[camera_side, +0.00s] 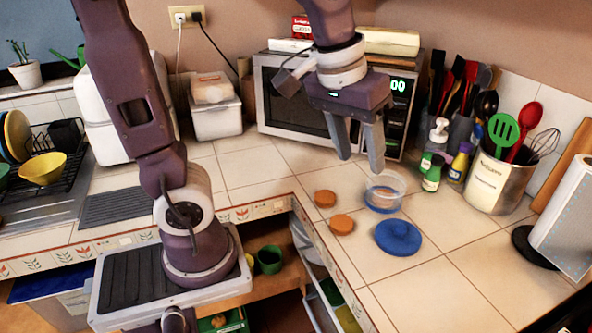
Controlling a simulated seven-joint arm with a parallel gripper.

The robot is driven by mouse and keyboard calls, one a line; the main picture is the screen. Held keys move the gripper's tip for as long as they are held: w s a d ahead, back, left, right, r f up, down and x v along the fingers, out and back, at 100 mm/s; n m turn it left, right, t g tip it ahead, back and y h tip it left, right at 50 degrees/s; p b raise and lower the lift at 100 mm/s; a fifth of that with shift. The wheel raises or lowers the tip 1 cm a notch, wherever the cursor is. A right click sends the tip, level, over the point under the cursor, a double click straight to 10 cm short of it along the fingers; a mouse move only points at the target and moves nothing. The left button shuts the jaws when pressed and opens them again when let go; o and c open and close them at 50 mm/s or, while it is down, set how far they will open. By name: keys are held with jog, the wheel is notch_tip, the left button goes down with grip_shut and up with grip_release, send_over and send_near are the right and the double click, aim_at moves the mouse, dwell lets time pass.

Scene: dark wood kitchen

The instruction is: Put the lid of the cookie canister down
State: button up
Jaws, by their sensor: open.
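The blue lid (398,238) lies flat on the tiled counter, just in front of and to the right of the canister. The cookie canister (384,191) is a clear round tub with a blue base, upright and with its top uncovered. Two orange-brown cookies, one (325,198) farther back and one (342,224) nearer, lie on the counter to the left of the canister. My gripper (359,163) points down above and slightly left of the canister. Its fingers are apart, with nothing between them.
A microwave (310,92) stands behind my gripper. Small bottles (432,172) and a steel utensil pot (487,184) stand to the right of the canister. A paper towel roll (565,225) is at the far right. The counter in front of the lid is clear.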

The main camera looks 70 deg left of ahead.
jog(key=s+m+t, duration=0.2)
jog(key=s+m, duration=0.2)
jog(key=s, duration=0.8)
jog(key=shift+d+f, duration=0.25)
jog(key=shift+f, duration=0.2)
jog(key=shift+w, duration=0.1)
